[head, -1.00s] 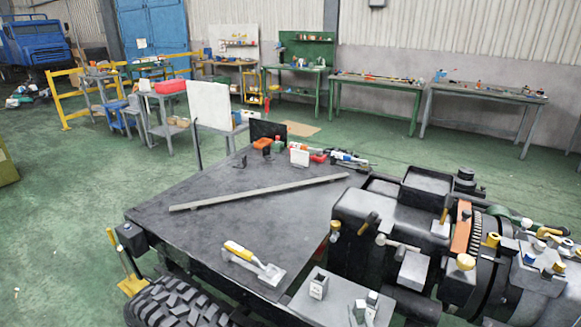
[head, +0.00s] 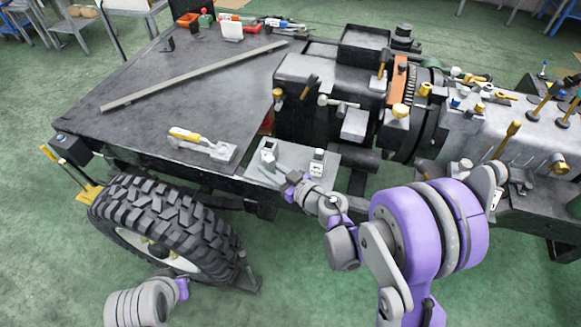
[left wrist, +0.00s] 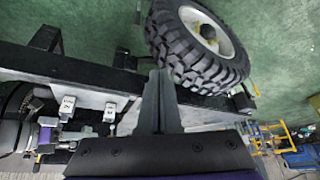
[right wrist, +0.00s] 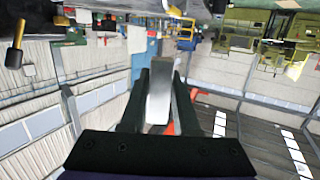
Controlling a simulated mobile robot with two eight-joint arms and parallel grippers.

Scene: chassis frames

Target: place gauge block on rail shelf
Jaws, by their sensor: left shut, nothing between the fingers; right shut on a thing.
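The rail shelf (head: 252,174) is a light grey plate at the chassis side in the head view. Two small light gauge-like blocks stand on it, one towards the left (head: 269,149) and one at the right (head: 317,157). My right gripper (head: 287,181) is low over the shelf's front part. In the right wrist view it is shut on a grey gauge block (right wrist: 159,98) that sticks out beyond the fingers. Whether that block touches the shelf is unclear. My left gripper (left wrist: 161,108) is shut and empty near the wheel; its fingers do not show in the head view.
A large tyre (head: 165,220) stands left of the shelf. A yellow-handled tool (head: 200,144) and a long bar (head: 190,77) lie on the dark deck (head: 125,125). Heavy machinery (head: 320,95) rises behind and right of the shelf.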

